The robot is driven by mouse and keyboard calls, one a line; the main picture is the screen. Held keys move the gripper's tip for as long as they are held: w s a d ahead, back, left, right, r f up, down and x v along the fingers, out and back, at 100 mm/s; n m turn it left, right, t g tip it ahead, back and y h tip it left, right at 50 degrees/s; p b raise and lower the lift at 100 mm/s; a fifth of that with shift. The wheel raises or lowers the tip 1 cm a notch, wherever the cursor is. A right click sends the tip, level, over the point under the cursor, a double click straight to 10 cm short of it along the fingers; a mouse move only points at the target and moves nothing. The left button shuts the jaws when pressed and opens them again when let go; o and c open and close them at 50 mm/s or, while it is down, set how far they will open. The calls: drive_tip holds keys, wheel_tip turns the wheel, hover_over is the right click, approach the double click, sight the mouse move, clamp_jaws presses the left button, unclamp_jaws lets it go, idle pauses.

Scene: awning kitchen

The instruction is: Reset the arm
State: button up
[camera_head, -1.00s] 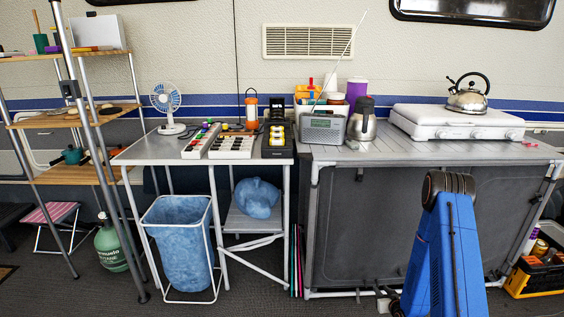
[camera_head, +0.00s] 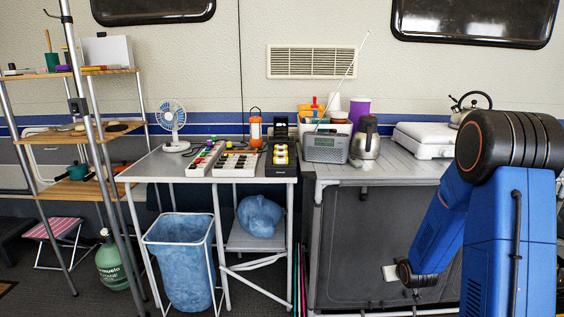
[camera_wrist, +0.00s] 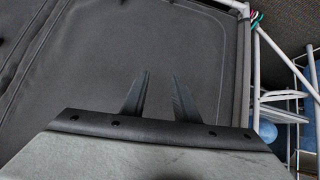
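My gripper shows in the wrist view (camera_wrist: 154,98). Its two dark fingers stand apart with nothing between them, so it is open and empty. Behind the fingers is the dark grey fabric front of the camp cabinet (camera_wrist: 120,50). In the head view my blue arm rises at the right, in front of the cabinet (camera_head: 360,230). The arm is folded, with a lower blue link reaching down to the left of the upright one.
A white stove (camera_head: 420,138) with a kettle (camera_head: 470,103) stands behind my arm, partly hidden. A radio (camera_head: 325,147) and a steel jug (camera_head: 366,140) stand on the cabinet top. A side table (camera_head: 150,168), blue-lined bin (camera_head: 180,255) and shelf rack (camera_head: 80,190) are to the left.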

drive_tip(key=s+a+r+g, duration=0.1)
drive_tip(key=s+a+r, duration=0.2)
drive_tip(key=s+r, duration=0.6)
drive_tip(key=s+a+r+g, duration=0.1)
drive_tip(key=s+a+r, duration=0.2)
drive_tip(key=s+r, duration=0.55)
drive_tip(key=s+a+r+g, duration=0.1)
drive_tip(key=s+a+r, duration=0.2)
drive_tip(key=s, duration=0.9)
drive_tip(key=s+a+r+m+g, duration=0.1)
drive_tip(key=s+a+r, duration=0.2)
drive_tip(key=s, duration=1)
wheel_tip(320, 180, up, 3)
drive_tip(key=shift+s+a+r+g+y, duration=0.1)
drive_tip(key=shift+s+a+g+y, duration=0.15)
drive_tip(key=shift+g+y, duration=0.15)
